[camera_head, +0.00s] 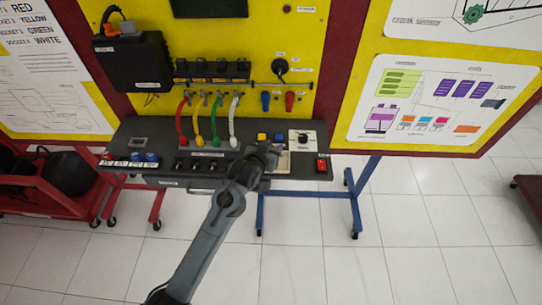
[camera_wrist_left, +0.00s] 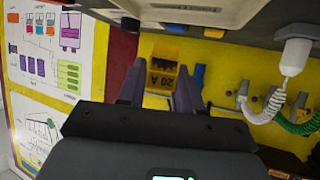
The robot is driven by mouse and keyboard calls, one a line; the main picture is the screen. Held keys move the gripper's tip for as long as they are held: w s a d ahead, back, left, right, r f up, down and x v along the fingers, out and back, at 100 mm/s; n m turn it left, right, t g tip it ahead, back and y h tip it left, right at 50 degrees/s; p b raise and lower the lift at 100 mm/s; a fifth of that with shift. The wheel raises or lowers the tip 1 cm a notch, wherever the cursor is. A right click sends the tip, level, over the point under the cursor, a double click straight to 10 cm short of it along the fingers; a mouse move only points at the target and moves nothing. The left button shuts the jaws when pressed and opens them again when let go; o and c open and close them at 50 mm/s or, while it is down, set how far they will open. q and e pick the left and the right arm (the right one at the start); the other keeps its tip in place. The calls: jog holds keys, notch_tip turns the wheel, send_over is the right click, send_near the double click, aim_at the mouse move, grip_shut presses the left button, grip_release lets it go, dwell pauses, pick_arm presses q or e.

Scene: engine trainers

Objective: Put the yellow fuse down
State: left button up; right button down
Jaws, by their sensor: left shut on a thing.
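The yellow fuse (camera_wrist_left: 163,70), marked 20 A, shows in the left wrist view between the two fingers of my left gripper (camera_wrist_left: 160,88). The fingers are shut on it. In the head view my left gripper (camera_head: 266,154) is over the right half of the dark console (camera_head: 222,170), beside a pale square plate (camera_head: 282,163). The gripper and wrist hide part of that plate. A small yellow block (camera_head: 262,137) shows just behind the gripper; I cannot tell whether it is the held fuse. My right gripper is not in view.
A blue block (camera_head: 278,137), a black knob (camera_head: 302,138) and a red switch (camera_head: 322,166) are close on the right. Red, yellow, green and white cables (camera_head: 234,120) with plugs stand to the left. The yellow panel (camera_head: 290,50) rises behind.

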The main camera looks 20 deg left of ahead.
pick_arm(q)
jog(key=shift+w+a+f, duration=0.15)
jog(key=shift+a+f, duration=0.05)
jog(key=shift+a, duration=0.05)
notch_tip(320, 180, down, 4)
jog(key=shift+r+b, duration=0.15)
jog(key=shift+b, duration=0.15)
jog(key=shift+f, duration=0.2)
jog(key=o, duration=1)
